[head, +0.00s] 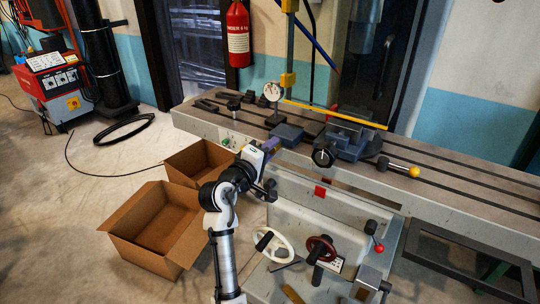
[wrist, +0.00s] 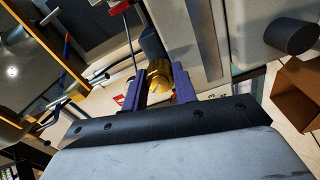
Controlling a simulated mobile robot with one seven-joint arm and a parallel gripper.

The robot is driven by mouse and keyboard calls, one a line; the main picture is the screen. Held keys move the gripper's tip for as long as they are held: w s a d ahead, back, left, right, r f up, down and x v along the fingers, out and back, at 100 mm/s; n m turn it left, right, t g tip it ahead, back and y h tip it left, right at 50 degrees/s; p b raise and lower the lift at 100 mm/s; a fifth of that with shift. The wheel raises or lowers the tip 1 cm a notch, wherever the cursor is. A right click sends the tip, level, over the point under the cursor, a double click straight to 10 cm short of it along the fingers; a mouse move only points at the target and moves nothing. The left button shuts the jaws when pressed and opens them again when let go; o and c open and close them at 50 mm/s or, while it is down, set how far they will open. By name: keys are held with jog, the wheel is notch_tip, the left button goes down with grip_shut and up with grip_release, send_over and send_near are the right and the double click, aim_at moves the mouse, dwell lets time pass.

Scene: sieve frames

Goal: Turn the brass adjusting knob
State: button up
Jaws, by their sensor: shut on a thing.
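The brass adjusting knob (wrist: 159,77) shows in the wrist view as a gold-coloured cylinder. It sits between the two blue-purple fingers of my gripper (wrist: 160,82), which are shut on it, one finger on each side. In the head view my gripper (head: 269,144) is at the front edge of the grey machine table (head: 440,199), left of centre. The knob cannot be made out there, as my gripper and arm cover that spot.
A dial gauge (head: 272,91) stands on the machine table behind my gripper. A grey vise (head: 352,140) is to its right. Handwheels (head: 321,248) project from the machine's front below. Open cardboard boxes (head: 150,222) stand on the floor at left.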

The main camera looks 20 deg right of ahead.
jog(key=shift+f+m+b, duration=0.1)
jog(key=shift+m+b, duration=1.85)
jog(key=shift+m, duration=1.15)
jog(key=o, duration=1)
jog(key=b+v, duration=0.2)
jog(key=v, duration=1.1)
jog(key=shift+s+a, duration=0.25)
jog(key=shift+a, duration=0.05)
